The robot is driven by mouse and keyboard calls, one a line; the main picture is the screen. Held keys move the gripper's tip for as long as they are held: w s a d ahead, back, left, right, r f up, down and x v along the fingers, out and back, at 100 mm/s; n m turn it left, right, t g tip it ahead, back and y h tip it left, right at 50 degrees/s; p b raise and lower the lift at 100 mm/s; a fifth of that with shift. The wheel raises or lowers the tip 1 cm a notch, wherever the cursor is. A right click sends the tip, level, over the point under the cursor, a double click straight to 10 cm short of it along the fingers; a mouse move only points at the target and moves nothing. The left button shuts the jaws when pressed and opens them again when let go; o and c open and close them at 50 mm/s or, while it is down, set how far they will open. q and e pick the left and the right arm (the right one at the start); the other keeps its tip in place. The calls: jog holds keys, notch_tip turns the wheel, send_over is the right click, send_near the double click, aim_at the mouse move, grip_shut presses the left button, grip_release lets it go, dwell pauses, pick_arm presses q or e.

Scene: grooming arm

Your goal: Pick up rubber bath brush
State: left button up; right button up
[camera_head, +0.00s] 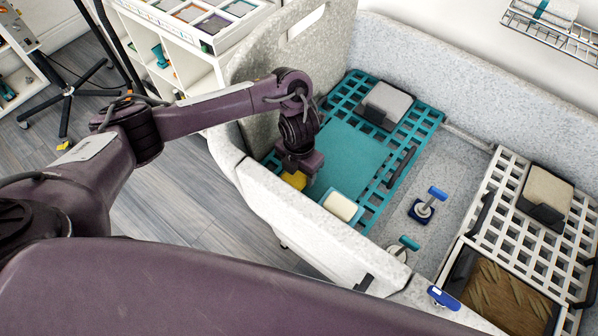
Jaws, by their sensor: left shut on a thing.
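My left gripper (298,168) points down inside the grey speckled tub, over the left part of the teal grid tray (352,152). It is shut on a small yellow thing (293,180), which I take to be the rubber bath brush. The gripper covers part of it, and its underside is hidden, so I cannot tell whether it touches the tray. My right gripper is not in view.
A cream block in a light blue dish (341,207) is close to the right. A grey block in a dark holder (385,105) is behind. Blue-handled tools (424,206) stand right; a white grid tray (520,225) lies beyond. Tub walls (300,218) surround the area.

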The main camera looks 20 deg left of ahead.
pick_arm(q)
notch_tip(320, 180, up, 8)
jog(key=p, duration=0.3)
jog(key=shift+w+a+r, duration=0.1)
jog(key=shift+w, duration=0.05)
notch_tip(320, 180, up, 10)
jog(key=p, duration=0.1)
jog(key=o, duration=0.3)
jog(key=shift+c, duration=0.8)
dwell(0.8)
